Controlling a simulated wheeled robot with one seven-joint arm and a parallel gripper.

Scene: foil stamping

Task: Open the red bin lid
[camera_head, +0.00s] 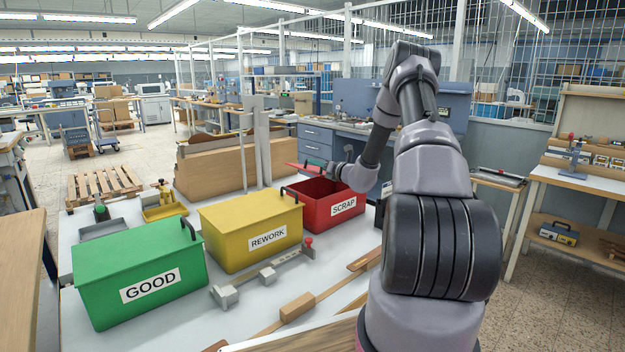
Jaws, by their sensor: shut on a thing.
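The red bin (347,220), labelled SCRAP, stands at the back right of the white table. Its red lid (300,167) is raised and tilted at the far side of the bin, and part of the dark inside shows. My gripper (331,170) is over the bin at the lid and is shut on it, apparently by its dark handle. The fingertips are small, and the wrist hides part of the lid and the bin's right side.
A closed yellow REWORK bin (250,228) and a closed green GOOD bin (140,272) stand to the left. A grey clamp fixture (262,276) and a wooden bar (297,307) lie in front. A brown wooden panel (214,170) stands behind the bins.

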